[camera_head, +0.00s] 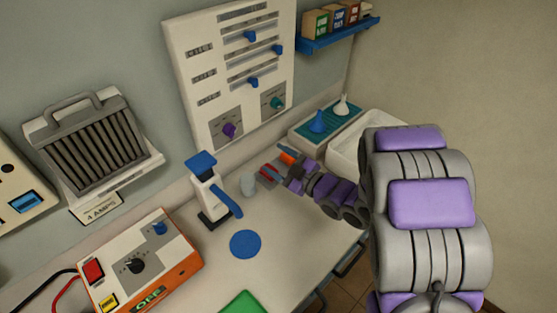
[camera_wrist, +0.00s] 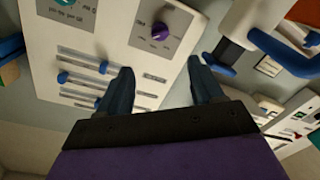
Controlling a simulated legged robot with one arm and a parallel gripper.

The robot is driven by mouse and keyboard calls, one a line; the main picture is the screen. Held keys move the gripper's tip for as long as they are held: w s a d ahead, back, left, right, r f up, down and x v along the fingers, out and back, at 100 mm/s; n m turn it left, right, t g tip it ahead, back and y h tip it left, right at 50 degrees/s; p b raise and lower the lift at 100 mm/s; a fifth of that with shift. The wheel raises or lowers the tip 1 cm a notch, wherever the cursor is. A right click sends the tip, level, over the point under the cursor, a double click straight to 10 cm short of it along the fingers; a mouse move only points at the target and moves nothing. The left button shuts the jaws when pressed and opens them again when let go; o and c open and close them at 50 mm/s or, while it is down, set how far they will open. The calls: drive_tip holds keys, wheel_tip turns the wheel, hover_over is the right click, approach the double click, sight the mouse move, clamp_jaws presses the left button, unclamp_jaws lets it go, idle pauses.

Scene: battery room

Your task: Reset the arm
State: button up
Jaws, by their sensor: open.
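My arm reaches from the right side of the head view over the counter, with grey and purple links. My gripper (camera_head: 275,165) is at its far end, small in that view, above the back of the counter and right of the white and blue press-like device (camera_head: 207,188). In the wrist view my gripper (camera_wrist: 160,70) shows two dark fingers spread wide apart, with nothing between them. The wall panel with sliders and knobs (camera_wrist: 85,50) lies beyond the fingers, and its purple knob (camera_wrist: 160,31) shows beyond the gap.
On the counter (camera_head: 205,285) are an orange and white charger box (camera_head: 185,262), a blue disc (camera_head: 245,244), a grey cylinder (camera_head: 248,184) and a white basin (camera_head: 345,150). A blue shelf (camera_head: 325,38) with boxes hangs at upper right. The counter's front middle has free room.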

drive_tip(key=shift+w, duration=0.1)
idle(0.3)
drive_tip(key=w+d+m+h, duration=0.2)
drive_tip(key=d+m+h, duration=0.3)
drive_tip(key=d+h, duration=0.55)
drive_tip(key=s+d+r+m+g+h, duration=0.2)
drive_tip(key=s+d+m+g+h, duration=0.4)
drive_tip(key=s+d, duration=0.65)
drive_tip(key=s+a+r+m+g+y, duration=0.1)
drive_tip(key=s+a+m+g, duration=0.1)
drive_tip(key=s, duration=1.1)
drive_tip(key=s+a+r+m+g+y, duration=0.1)
drive_tip(key=s+a+m+g, duration=0.2)
drive_tip(key=s, duration=1.1)
drive_tip(key=shift+a+r+m+g, duration=0.25)
drive_tip(key=shift+m+g, duration=0.35)
drive_tip(key=shift+g, duration=0.3)
drive_tip(key=shift+s+y, duration=0.1)
drive_tip(key=shift+y, duration=0.15)
